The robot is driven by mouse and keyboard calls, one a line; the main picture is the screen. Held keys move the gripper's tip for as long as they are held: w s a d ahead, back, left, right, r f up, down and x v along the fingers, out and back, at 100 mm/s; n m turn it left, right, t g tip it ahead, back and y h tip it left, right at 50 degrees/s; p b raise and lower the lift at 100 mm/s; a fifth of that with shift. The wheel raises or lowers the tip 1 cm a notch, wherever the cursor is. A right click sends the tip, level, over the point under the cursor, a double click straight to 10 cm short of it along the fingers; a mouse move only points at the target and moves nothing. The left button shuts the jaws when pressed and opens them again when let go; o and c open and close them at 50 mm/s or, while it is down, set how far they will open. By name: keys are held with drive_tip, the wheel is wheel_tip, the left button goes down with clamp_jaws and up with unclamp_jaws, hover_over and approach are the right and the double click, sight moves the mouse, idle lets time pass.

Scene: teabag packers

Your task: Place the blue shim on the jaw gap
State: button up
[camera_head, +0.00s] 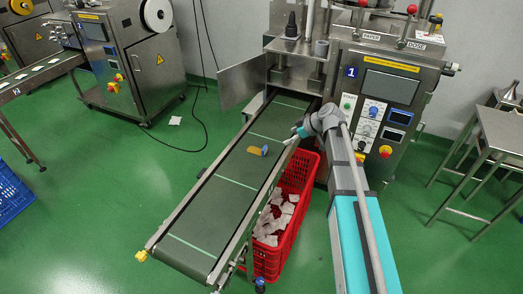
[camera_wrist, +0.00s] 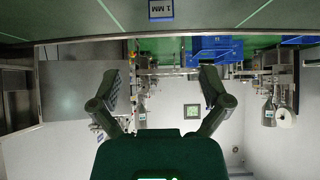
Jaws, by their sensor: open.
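A small tan-yellow piece with a blue end (camera_head: 264,150) lies on the dark green conveyor belt (camera_head: 222,192) in the head view. In the wrist view, whose picture is upside down, a blue plate marked "1 MM" (camera_wrist: 162,9) shows at the top edge, partly cut off. I cannot tell for certain that they are the same thing. My gripper (camera_head: 297,132) is over the belt's right edge, right of the small piece and apart from it. In the wrist view my gripper (camera_wrist: 163,85) is open and empty. The jaw gap cannot be made out; machine 1 (camera_head: 391,87) stands behind.
A red crate (camera_head: 303,172) with white teabags is beside the belt, below my arm. An open metal door (camera_head: 240,82) stands left of the machine. A steel table (camera_head: 500,130) is at right. Another packer (camera_head: 150,62) stands at back left. The near belt is clear.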

drive_tip(key=b, duration=0.5)
approach(266, 148)
drive_tip(key=x, duration=0.3)
drive_tip(key=shift+f, duration=0.2)
drive_tip(key=shift+b+x, duration=0.6)
drive_tip(key=shift+x, duration=0.25)
drive_tip(key=shift+a+r, duration=0.1)
drive_tip(key=b+x, duration=0.2)
drive_tip(key=x, duration=0.1)
drive_tip(key=shift+a+f+b, duration=0.1)
drive_tip(key=shift+f+b, duration=0.25)
drive_tip(key=shift+b, duration=0.05)
drive_tip(key=shift+b+x, duration=0.45)
drive_tip(key=shift+x, duration=0.35)
drive_tip(key=shift+a+r, duration=0.1)
